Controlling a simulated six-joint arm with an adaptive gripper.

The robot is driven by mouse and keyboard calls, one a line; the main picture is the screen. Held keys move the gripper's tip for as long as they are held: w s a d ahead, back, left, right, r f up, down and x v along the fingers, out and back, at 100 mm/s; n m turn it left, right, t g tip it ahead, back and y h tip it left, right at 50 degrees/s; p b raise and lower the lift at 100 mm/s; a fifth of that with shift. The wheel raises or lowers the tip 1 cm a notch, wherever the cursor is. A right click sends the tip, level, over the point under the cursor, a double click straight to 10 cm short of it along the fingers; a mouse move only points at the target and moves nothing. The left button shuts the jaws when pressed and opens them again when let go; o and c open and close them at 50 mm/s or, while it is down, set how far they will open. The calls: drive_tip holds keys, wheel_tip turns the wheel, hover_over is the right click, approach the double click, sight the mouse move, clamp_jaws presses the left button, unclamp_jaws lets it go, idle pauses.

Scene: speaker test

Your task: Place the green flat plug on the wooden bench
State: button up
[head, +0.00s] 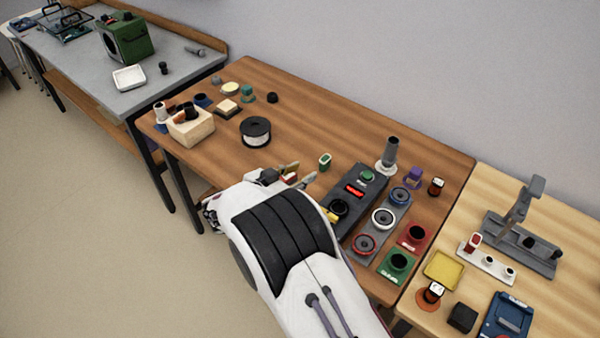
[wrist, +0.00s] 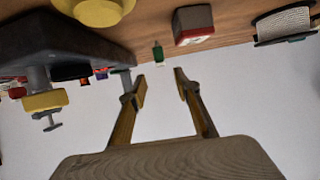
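My gripper (head: 299,173) is low over the bench's front part, partly hidden by my white arm. In the wrist view my gripper (wrist: 160,88) has its two fingers apart with nothing between them.
A dark panel with buttons (head: 360,190) stands right of my gripper, and a black-and-white spool (head: 256,131) stands left. The bench's back middle is clear. A lighter wooden table (head: 510,200) adjoins at right.

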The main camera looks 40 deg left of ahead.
idle(0.4)
drive_tip(key=w+d+r+g+y, duration=0.1)
drive_tip(key=w+d+r+y, duration=0.15)
drive_tip(key=w+r, duration=0.5)
drive_tip(key=w+d+r+y, duration=0.2)
drive_tip(key=w+d+r, duration=0.15)
drive_tip(key=r, duration=0.75)
drive_tip(key=d+r+n+g+y, duration=0.2)
drive_tip(key=d+r, duration=1)
drive_tip(key=d, duration=0.2)
drive_tip(key=s+d+r+g+h, duration=0.1)
drive_tip(key=s+d, duration=0.5)
drive_tip(key=d, duration=0.3)
drive_tip(key=s+d+r+g, duration=0.1)
drive_tip(key=s+d, duration=0.4)
drive_tip(key=d, duration=0.4)
drive_tip(key=s+d+f+m+g+h, duration=0.1)
drive_tip(key=s+d+f, duration=0.3)
drive_tip(key=s+d, duration=0.6)
drive_tip(key=s+d+f+g+h, duration=0.2)
drive_tip(key=s+d+f+h, duration=0.2)
drive_tip(key=s+d, duration=0.6)
drive_tip(key=shift+s+f+m, duration=0.2)
drive_tip(key=shift+s+m, duration=0.15)
drive_tip(key=shift+m, duration=0.05)
